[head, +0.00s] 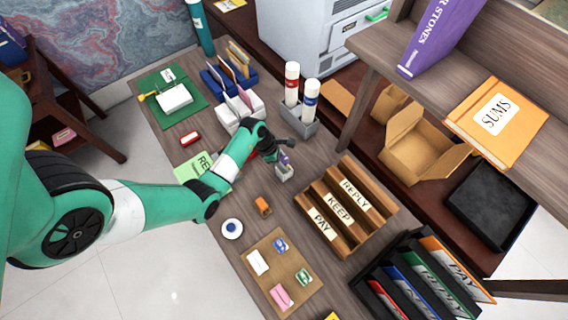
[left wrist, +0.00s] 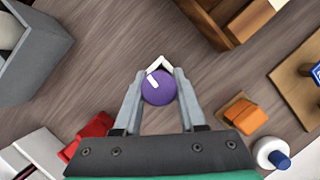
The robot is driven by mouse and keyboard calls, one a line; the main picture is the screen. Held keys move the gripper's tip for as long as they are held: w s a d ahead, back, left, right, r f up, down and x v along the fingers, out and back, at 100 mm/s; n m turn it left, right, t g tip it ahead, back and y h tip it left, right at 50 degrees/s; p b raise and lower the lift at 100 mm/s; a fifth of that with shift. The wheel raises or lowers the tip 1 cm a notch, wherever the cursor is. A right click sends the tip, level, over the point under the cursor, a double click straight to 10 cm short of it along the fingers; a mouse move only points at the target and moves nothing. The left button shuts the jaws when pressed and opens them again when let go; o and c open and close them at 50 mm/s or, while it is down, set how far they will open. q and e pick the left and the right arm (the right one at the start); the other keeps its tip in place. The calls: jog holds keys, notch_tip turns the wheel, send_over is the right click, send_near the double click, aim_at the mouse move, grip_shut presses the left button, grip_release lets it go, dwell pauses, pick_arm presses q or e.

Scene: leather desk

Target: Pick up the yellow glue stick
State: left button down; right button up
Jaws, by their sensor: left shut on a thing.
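My left gripper (head: 279,150) is over the middle of the desk. In the left wrist view its two fingers (left wrist: 158,98) are closed on the sides of a purple round-topped thing (left wrist: 158,90). The purple thing also shows small under the fingers in the head view (head: 283,160). A small pale square-edged holder (head: 285,174) is just below it, and its white corner shows behind the purple top in the wrist view. I cannot tell whether the purple thing is inside the holder. I cannot make out a yellow glue stick for sure. My right gripper is not in view.
A wooden sorter (head: 346,207) marked PAY, KEEP and REPLY stands right of the gripper. A grey holder (head: 297,122) with two white bottles is behind it. An orange block (head: 263,205) and a round white-blue item (head: 232,229) are in front. A brown board (head: 280,265) carries small items.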

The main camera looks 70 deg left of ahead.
pick_arm(q)
jog(key=shift+r, duration=0.1)
notch_tip(320, 180, up, 9)
jog(key=p, duration=0.3)
jog(key=shift+r+p, duration=0.15)
jog(key=shift+p, duration=0.2)
jog(key=shift+r, duration=0.3)
